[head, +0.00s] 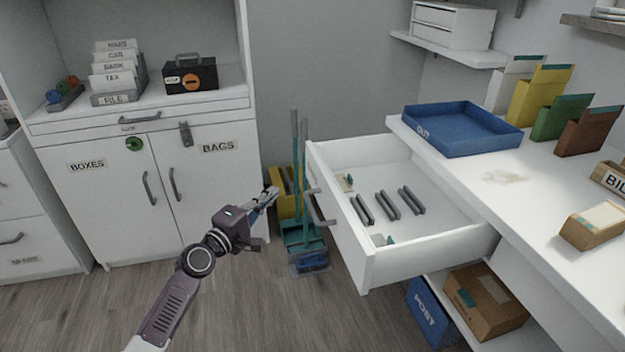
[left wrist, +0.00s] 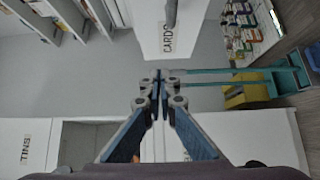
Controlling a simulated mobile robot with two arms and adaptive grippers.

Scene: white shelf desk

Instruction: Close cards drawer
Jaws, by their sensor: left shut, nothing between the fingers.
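The white cards drawer (head: 335,215) is pulled far out from the desk on the right in the head view. Its front faces left and carries a grey bar handle (head: 318,207). In the left wrist view the drawer front (left wrist: 150,22) shows the label CARDS and the handle (left wrist: 170,12) above my fingers. My left gripper (head: 272,192) is shut and empty, left of the handle and apart from it. Its closed fingertips also show in the left wrist view (left wrist: 160,76). Inside the drawer lie several grey dividers (head: 387,205) and small cards. My right gripper is not in view.
A blue tray (head: 462,128) stands on the desk (head: 480,175) behind the drawer. A broom and dustpan (head: 303,235) and a yellow bucket (head: 284,205) stand between the cabinet (head: 215,190) and drawer. Boxes (head: 486,300) sit on the lower shelf.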

